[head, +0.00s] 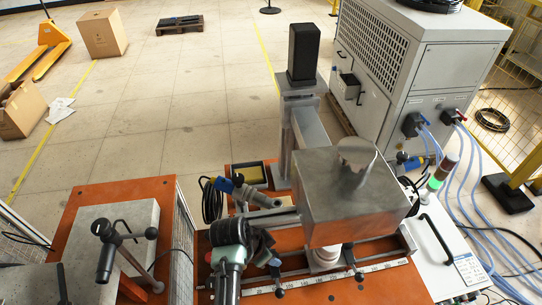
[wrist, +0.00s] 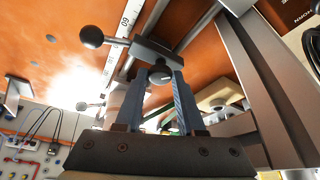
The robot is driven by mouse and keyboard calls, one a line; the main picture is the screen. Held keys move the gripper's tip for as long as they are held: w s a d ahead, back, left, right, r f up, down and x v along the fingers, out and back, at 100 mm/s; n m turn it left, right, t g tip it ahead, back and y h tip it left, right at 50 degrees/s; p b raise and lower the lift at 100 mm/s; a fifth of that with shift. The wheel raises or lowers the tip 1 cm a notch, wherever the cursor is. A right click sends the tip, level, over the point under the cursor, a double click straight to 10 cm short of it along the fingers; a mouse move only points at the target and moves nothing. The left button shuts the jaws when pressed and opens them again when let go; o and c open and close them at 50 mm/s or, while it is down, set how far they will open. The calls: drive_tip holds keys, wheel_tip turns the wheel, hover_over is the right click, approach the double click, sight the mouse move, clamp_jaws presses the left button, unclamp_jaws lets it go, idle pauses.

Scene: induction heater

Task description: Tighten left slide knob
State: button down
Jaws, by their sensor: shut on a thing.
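The left slide knob (wrist: 159,76) is a small dark knob on a dark clamp bar with a black ball on its left end. In the wrist view it sits between the two blue-grey fingers of my gripper (wrist: 160,88), which is shut on it. In the head view the left slide knob (head: 278,281) stands at the front rail, left of the metal block, and its ball end points down. My arm comes in beside it from the lower left and partly hides the gripper there. A second, similar knob (head: 358,274) stands farther right on the rail.
A numbered scale (head: 384,266) runs along the front rail on the orange table. A large metal block (head: 352,200) overhangs the rail close to my gripper. A blue-handled tool (head: 246,191) lies behind my arm. A second orange table (head: 88,199) stands at left.

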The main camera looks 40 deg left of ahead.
drive_tip(key=shift+a+m+h+b, duration=0.1)
drive_tip(key=shift+m+h+b, duration=0.3)
drive_tip(key=shift+m, duration=0.6)
drive_tip(key=c, duration=0.5)
unclamp_jaws()
drive_tip(key=b+v, duration=0.1)
drive_tip(key=v, duration=0.5)
drive_tip(key=b+v, duration=0.1)
drive_tip(key=v, duration=0.6)
drive_tip(key=shift+w, duration=0.2)
